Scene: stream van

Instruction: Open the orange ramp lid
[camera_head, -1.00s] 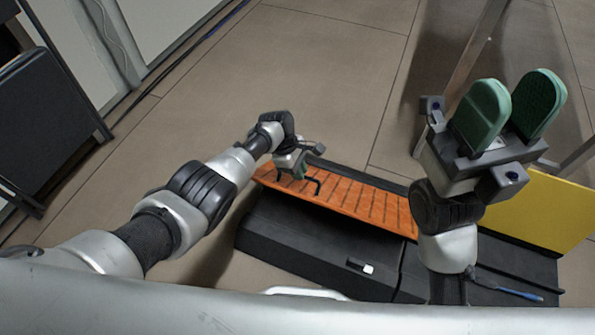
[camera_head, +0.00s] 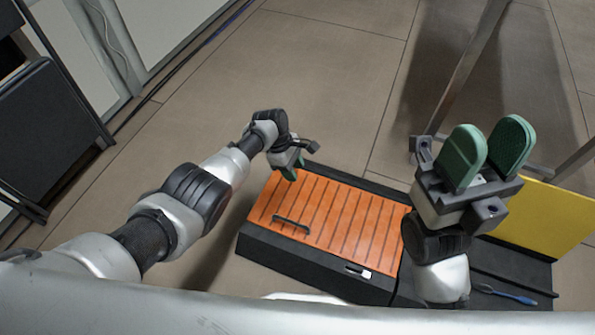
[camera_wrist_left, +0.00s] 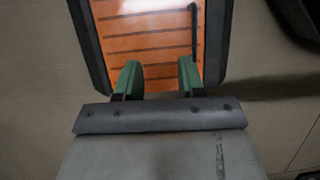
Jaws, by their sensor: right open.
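The orange ramp lid (camera_head: 335,215), slatted with dark lines, lies flat over the black box in the head view. Its dark bar handle (camera_head: 292,222) is near the front left edge, with nothing holding it. My left gripper (camera_head: 291,170) hangs by the lid's far left edge, apart from the handle. In the left wrist view, its green fingers (camera_wrist_left: 158,80) are spread with nothing between them; the orange lid (camera_wrist_left: 140,45) and handle (camera_wrist_left: 194,32) lie beyond. My right gripper (camera_head: 485,150) is open and empty, raised at the right with its green fingers pointing up.
The black box (camera_head: 300,273) has a small white-marked latch (camera_head: 358,271) in front. A yellow panel (camera_head: 540,215) and a blue-handled tool (camera_head: 508,295) are at the right. A dark chair or case (camera_head: 50,130) stands at left.

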